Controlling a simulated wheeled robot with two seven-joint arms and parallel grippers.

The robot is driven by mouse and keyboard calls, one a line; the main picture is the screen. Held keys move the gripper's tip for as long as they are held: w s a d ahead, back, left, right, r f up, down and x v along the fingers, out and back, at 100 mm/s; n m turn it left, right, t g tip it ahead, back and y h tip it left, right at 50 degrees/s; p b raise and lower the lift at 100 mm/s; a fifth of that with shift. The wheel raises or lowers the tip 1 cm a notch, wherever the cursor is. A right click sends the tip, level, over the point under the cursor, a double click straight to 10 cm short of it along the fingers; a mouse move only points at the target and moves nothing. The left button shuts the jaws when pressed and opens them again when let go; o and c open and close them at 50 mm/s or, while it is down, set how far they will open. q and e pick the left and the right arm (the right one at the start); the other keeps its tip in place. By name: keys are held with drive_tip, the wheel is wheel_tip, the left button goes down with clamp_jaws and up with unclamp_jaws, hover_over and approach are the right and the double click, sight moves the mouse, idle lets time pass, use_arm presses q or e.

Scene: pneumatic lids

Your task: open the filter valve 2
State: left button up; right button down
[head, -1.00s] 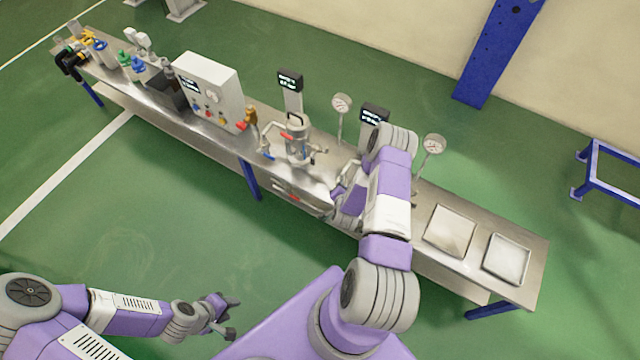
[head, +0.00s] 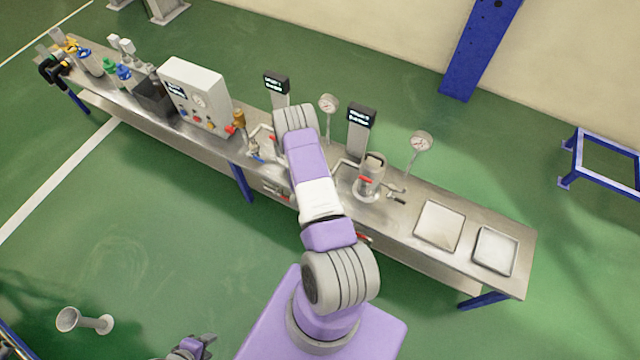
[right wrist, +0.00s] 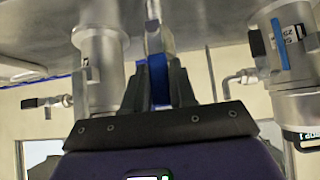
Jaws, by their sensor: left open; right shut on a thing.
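My right arm reaches over the bench in the head view and hides its own gripper and the nearer part of the piping. In the right wrist view my right gripper (right wrist: 160,92) is shut on a blue valve handle (right wrist: 158,80), which stands between its fingers. A metal vessel (right wrist: 100,65) is to the left of it and another labelled vessel (right wrist: 292,55) to the right. In the head view a filter vessel with a red handle (head: 372,175) stands right of my arm. I cannot read which valve is number 2. My left gripper (head: 195,346) is open and empty, low in the view.
The steel bench (head: 405,193) carries a control box (head: 197,95), gauges (head: 420,142), dark display posts (head: 361,117), and two trays (head: 440,226) at its right end. A grey funnel-shaped thing (head: 70,320) shows at the lower left. Green floor lies clear in front.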

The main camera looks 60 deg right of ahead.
idle(0.3)
drive_tip(key=c, duration=1)
unclamp_jaws()
drive_tip(key=p+v, duration=0.1)
drive_tip(key=v, duration=0.6)
drive_tip(key=shift+a+r, duration=0.25)
